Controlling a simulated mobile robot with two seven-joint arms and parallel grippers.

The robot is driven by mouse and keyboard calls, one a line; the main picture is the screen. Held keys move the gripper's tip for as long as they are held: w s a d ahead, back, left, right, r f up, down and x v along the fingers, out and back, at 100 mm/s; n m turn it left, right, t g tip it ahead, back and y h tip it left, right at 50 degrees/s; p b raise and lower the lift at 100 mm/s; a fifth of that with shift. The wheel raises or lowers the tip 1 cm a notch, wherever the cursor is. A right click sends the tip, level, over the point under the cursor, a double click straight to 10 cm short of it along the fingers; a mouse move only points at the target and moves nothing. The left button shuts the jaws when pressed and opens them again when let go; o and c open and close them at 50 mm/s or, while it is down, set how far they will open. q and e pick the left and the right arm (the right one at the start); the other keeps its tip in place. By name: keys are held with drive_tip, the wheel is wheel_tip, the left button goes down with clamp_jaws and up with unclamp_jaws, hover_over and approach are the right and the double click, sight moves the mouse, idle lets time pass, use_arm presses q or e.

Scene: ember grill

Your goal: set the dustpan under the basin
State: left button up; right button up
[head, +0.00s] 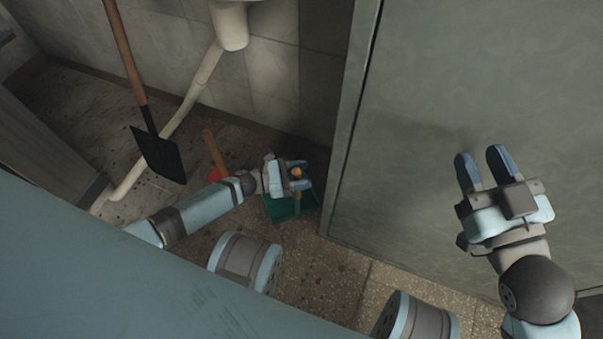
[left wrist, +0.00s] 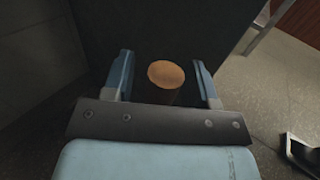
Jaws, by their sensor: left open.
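The green dustpan (head: 280,209) is on the floor by the corner of the grey-green partition. Its upright handle ends in a round orange-tan top (left wrist: 166,73). My left gripper (head: 304,174) is open, with one finger on each side of that handle; gaps show on both sides in the left wrist view. The gripper hides part of the dustpan. The white basin (head: 230,28) is at the top, on the tiled wall, with only its lower part in view. My right gripper (head: 483,168) is open and empty in front of the partition.
A wooden-handled red tool (head: 214,174) is just behind my left arm. The partition (head: 420,120) bounds the right side.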

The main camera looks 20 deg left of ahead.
use_arm(q)
drive_tip(key=shift+s+a+r, duration=0.1)
drive_tip(key=shift+a+r, duration=0.05)
drive_tip(key=p+v, duration=0.2)
drive_tip(key=v, duration=0.9)
drive_tip(key=shift+a+p, duration=0.3)
drive_tip(key=shift+p, duration=0.1)
use_arm(e)
drive_tip(key=shift+s+a+m+g, duration=0.4)
drive_tip(key=shift+s+m+g, duration=0.15)
drive_tip(key=shift+m, duration=0.35)
use_arm(q)
drive_tip(key=shift+s, duration=0.1)
